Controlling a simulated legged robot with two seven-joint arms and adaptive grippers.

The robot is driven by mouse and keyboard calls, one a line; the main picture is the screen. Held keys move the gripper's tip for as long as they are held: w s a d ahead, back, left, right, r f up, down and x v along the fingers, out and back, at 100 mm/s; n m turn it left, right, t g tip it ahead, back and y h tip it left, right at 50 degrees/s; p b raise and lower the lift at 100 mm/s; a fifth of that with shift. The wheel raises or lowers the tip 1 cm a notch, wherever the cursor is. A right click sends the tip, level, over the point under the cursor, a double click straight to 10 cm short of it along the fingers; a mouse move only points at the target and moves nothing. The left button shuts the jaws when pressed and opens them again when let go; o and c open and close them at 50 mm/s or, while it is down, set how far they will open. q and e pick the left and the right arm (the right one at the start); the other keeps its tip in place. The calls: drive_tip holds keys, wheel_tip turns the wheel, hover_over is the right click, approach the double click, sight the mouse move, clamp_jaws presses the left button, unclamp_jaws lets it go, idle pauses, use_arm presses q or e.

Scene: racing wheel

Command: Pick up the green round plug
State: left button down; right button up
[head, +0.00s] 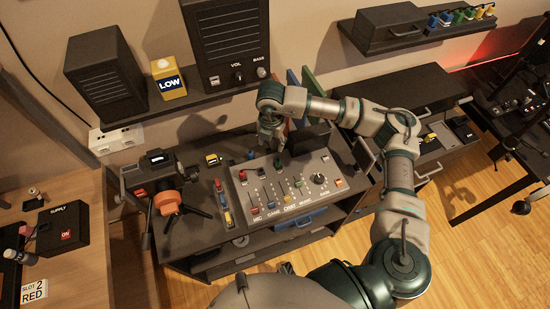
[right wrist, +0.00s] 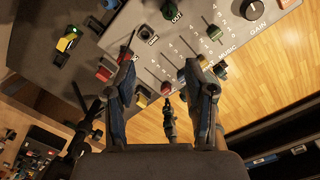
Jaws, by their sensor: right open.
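A green round plug (head: 278,163) sits upright at the top of the grey mixer panel (head: 327,208), near its middle. In the right wrist view the green plug (right wrist: 169,10) is at the top edge, beside the OUT label. My right gripper (head: 270,138) hangs over the back edge of the mixer, close to the plug in the head view. In the right wrist view my right gripper (right wrist: 166,62) has its two fingers spread, with nothing between them. The plug lies beyond the fingertips, apart from them. My left gripper is not in view.
Sliders, a red switch (head: 242,175) and a gain knob (head: 319,179) crowd the panel. A black screen (head: 308,140) stands at its back right. Several coloured plugs (head: 458,16) line the upper right shelf.

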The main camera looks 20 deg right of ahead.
drive_tip(key=d, duration=0.2)
approach(278, 160)
drive_tip(key=shift+h, duration=0.4)
drive_tip(key=f, duration=0.3)
drive_tip(key=f+p, duration=0.1)
drive_tip(key=shift+w+a+f, duration=0.2)
drive_tip(key=shift+a+f, duration=0.05)
drive_tip(key=shift+f, duration=0.15)
drive_tip(key=shift+d+f, duration=0.15)
drive_tip(key=shift+f, duration=0.45)
drive_tip(key=f, duration=0.3)
drive_tip(key=shift+w+d+f+p, duration=0.1)
drive_tip(key=shift+d+f+p, duration=0.2)
drive_tip(key=shift+f, duration=0.6)
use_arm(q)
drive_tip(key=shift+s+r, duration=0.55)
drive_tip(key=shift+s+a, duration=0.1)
use_arm(e)
clamp_jaws()
